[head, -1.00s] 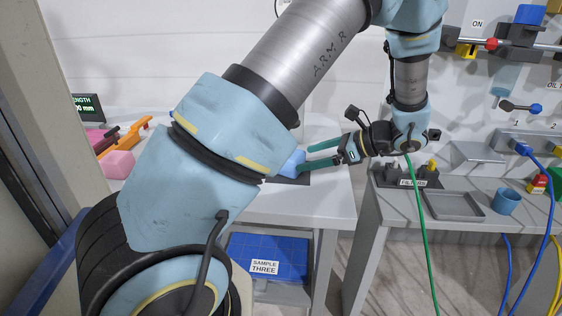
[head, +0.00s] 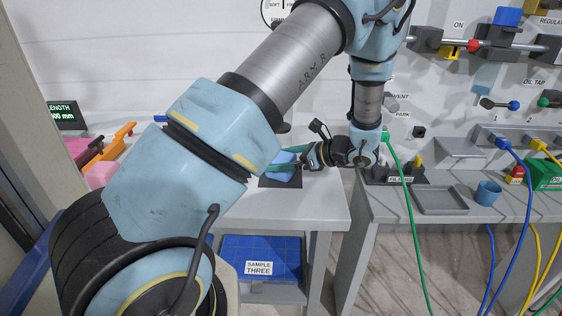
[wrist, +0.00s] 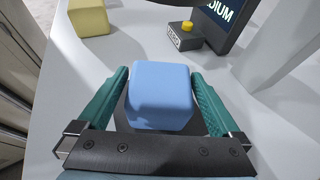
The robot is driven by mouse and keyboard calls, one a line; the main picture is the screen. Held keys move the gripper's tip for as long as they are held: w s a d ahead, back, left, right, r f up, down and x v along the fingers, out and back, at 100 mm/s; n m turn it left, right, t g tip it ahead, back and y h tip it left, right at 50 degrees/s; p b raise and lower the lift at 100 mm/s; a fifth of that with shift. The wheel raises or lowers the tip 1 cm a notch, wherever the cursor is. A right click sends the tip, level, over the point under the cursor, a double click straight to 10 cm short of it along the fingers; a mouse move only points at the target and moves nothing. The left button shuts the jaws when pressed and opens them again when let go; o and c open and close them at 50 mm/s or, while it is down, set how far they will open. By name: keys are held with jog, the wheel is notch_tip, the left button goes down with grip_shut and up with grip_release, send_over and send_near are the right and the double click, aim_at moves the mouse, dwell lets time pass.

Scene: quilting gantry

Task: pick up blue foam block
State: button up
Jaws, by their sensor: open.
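The blue foam block (wrist: 160,97) sits on a dark pad on the white table, and in the wrist view it lies between the two green fingers of my gripper (wrist: 160,92). The fingers stand on either side of it, with a narrow gap visible on each side. In the head view the block (head: 281,172) is partly hidden by my arm, and my gripper (head: 283,163) reaches it from the right. My gripper is open.
A yellow block (wrist: 88,17) lies at the upper left of the wrist view. A small dark box with a yellow button (wrist: 186,34) stands beyond the block, beside a display. In the head view a grey tray (head: 440,200) and a blue cup (head: 488,193) are on the right bench.

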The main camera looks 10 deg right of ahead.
jog(key=shift+p+x, duration=0.4)
jog(key=shift+x, duration=1)
jog(key=shift+c, duration=0.2)
jog(key=c, duration=1.1)
jog(key=shift+r, duration=0.1)
